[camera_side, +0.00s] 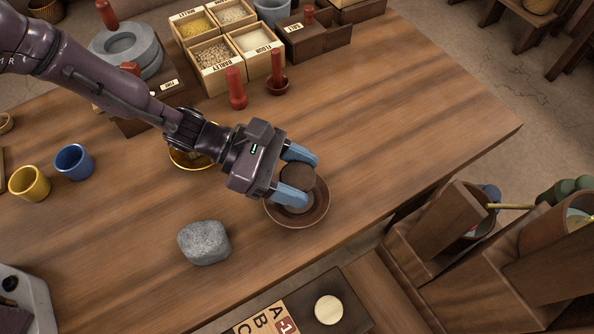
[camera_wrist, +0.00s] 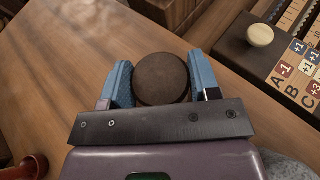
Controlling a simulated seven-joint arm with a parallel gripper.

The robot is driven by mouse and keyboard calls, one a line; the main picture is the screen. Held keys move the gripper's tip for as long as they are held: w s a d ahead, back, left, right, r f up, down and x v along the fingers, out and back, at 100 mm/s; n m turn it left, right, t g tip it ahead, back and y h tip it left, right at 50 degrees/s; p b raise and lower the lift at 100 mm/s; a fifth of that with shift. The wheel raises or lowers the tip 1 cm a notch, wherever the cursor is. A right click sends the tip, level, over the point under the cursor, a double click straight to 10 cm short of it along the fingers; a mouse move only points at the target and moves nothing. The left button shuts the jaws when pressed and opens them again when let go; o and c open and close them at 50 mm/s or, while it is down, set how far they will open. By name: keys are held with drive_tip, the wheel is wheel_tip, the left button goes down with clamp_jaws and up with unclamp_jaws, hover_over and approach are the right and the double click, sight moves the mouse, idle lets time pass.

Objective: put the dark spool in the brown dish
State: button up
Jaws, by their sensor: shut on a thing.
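The dark spool (camera_side: 297,177) has a round brown-black top and sits between the blue fingers of my gripper (camera_side: 299,176). In the wrist view the spool (camera_wrist: 161,78) shows its round top between both fingers of my gripper (camera_wrist: 160,80). My gripper is shut on it. The brown dish (camera_side: 319,208) is a shallow round bowl on the table, under and around the spool in the side view. Whether the spool touches the dish floor cannot be told. The dish is hidden in the wrist view.
A grey stone (camera_side: 204,243) lies left of the dish on the wooden table (camera_side: 400,110). A yellow bowl (camera_side: 190,160) is partly under my arm. Yellow (camera_side: 29,184) and blue (camera_side: 74,162) cups stand at left. Labelled grain boxes (camera_side: 225,50) stand behind. The table's right part is clear.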

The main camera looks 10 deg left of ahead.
drive_tip(key=o, duration=0.9)
drive_tip(key=shift+f, duration=0.1)
drive_tip(key=shift+o, duration=0.2)
drive_tip(key=shift+r, duration=0.2)
drive_tip(key=v, duration=1.2)
